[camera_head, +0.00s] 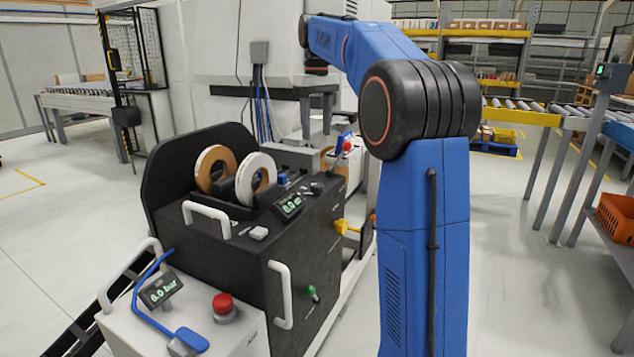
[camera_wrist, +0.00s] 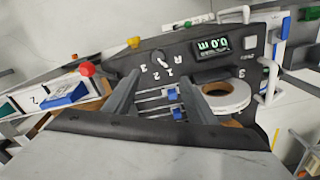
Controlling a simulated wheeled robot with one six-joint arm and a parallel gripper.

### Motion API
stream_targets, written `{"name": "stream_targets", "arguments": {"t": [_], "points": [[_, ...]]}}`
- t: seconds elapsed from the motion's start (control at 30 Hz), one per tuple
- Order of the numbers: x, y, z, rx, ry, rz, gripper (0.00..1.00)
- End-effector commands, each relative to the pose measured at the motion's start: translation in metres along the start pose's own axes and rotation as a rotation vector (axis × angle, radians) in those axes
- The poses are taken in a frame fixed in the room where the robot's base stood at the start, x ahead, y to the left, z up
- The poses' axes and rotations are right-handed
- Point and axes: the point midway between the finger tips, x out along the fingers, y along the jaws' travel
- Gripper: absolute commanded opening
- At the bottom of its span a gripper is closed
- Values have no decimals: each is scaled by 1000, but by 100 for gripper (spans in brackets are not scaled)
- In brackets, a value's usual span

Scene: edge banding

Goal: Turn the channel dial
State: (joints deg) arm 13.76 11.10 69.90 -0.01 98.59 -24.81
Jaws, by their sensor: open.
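The channel dial (camera_wrist: 158,58) is a round dark knob on the black panel, seen near the upper middle of the wrist view. The marks 1, 2 and 3 are printed around it. A pale pointer on it seems to face the side of the 1, but it is too small to be sure. My gripper (camera_wrist: 160,82) is open, its two dark fingers reaching up from below toward the panel, with nothing held. The dial shows just beyond the fingertips, apart from them as far as I can tell.
A lit display (camera_wrist: 212,46) sits beside the dial. A white tape roll (camera_wrist: 226,98) and blue clips (camera_wrist: 173,94) lie around the right finger. In the head view, white handles (camera_head: 208,215) stick out from the black machine.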

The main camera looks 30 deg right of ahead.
Motion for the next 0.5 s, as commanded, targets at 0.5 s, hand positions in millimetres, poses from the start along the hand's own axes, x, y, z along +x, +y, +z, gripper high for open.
{"name": "stream_targets", "arguments": {"t": [0.5], "points": [[50, 5, -4, -4, -9, -4, 51]]}}
